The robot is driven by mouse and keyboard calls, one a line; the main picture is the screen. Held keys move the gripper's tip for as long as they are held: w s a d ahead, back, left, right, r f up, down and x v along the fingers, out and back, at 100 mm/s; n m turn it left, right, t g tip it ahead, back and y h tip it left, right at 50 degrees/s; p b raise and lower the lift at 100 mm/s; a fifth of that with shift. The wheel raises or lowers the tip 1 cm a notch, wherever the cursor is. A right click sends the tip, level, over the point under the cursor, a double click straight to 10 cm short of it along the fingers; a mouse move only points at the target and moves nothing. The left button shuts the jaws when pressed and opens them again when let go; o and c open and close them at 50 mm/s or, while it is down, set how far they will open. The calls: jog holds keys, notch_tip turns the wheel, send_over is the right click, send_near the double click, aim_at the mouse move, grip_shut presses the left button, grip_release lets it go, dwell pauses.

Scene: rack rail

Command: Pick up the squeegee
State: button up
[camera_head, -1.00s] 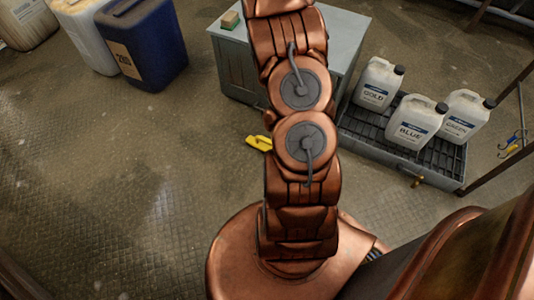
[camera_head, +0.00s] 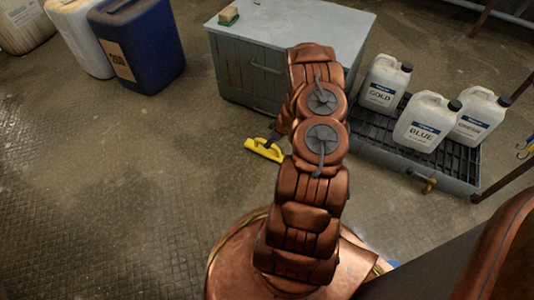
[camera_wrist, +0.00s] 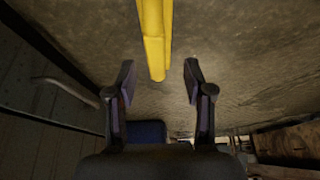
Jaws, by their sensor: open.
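The squeegee (camera_head: 264,151) shows in the head view as a yellow piece low in front of the grey cabinet, left of my arm. A dark part meets it there; I cannot tell whether that is its handle or my gripper. In the wrist view a yellow bar of the squeegee (camera_wrist: 154,35) runs down from the top edge and ends between my fingertips. My gripper (camera_wrist: 160,80) is open, with a finger on each side of the bar and a gap to both. The rest of the squeegee is out of the wrist view.
A grey cabinet (camera_head: 235,75) with a green-and-tan sponge (camera_head: 229,16) on top stands behind. Several white jugs stand on a grated tray (camera_head: 440,172) at right. A blue drum (camera_head: 140,50) stands upper left. The floor at left is clear.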

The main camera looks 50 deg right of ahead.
aim_at(274, 154)
jog(key=shift+d+b+x, duration=0.15)
jog(key=shift+b+x, duration=0.6)
jog(key=shift+x, duration=0.75)
jog(key=shift+d+b+x, duration=0.15)
jog(key=shift+b+x, duration=0.6)
jog(key=shift+x, duration=0.75)
grip_shut()
